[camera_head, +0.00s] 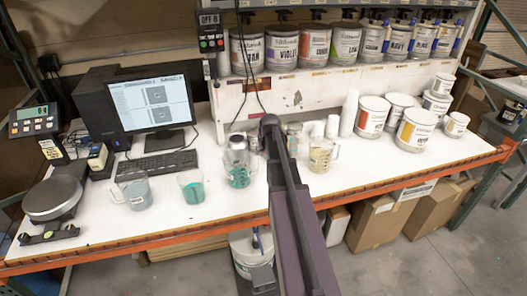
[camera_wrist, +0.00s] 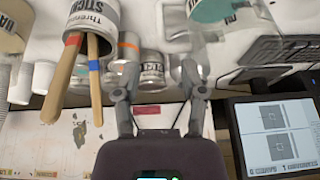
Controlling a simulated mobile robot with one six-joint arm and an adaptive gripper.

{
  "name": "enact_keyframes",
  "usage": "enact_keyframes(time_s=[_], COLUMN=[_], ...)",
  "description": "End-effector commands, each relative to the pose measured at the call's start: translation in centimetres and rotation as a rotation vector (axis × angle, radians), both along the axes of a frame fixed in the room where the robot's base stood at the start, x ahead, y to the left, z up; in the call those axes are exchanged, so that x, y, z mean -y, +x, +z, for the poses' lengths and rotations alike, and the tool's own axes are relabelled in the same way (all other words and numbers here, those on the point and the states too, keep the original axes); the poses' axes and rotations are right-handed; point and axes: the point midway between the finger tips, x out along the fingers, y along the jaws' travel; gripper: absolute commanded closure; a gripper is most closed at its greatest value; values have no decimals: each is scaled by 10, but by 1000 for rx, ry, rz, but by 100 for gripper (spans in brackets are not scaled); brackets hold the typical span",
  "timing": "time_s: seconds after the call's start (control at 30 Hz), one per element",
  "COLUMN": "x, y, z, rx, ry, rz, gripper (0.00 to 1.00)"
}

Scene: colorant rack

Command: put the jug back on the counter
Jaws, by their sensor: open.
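Several clear measuring jugs stand on the white counter (camera_head: 225,215). In the head view, a jug with teal contents (camera_head: 238,174) is just left of my arm. A jug with tan contents (camera_head: 320,156) is just right of it. Two more, a pale blue one (camera_head: 134,194) and a teal one (camera_head: 191,189), stand further left. In the wrist view, my gripper (camera_wrist: 158,76) is open, with nothing held between its fingers. The teal jug (camera_wrist: 213,10) is beyond the right finger, and a tan one (camera_wrist: 14,28) is at the left edge. My arm hides the gripper in the head view.
A stir-stick can (camera_wrist: 96,14) is left of my fingers; a small labelled can (camera_wrist: 152,72) shows between them. A monitor (camera_head: 150,102), keyboard (camera_head: 156,164) and scale (camera_head: 53,198) occupy the left. Paint cans (camera_head: 415,130) stand right. The counter's front strip is clear.

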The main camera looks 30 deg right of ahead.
Motion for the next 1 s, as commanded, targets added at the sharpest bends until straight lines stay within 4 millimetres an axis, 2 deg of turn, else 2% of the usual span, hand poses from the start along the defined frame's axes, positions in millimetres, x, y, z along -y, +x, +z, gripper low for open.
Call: enact_keyframes(time_s=[0.33,0.47,0.57,0.67,0.87,1.0], x=[-1,-14,-35,-66,-145,-197], y=[-1,-5,-11,-21,-56,-87], z=[0,-1,-2,-4,-9,-11], rx=[-1,-13,-30,-60,-145,-210], ry=[0,5,11,21,38,45], rz=[1,11,29,54,120,167], gripper=[46,46,46,46,46,46])
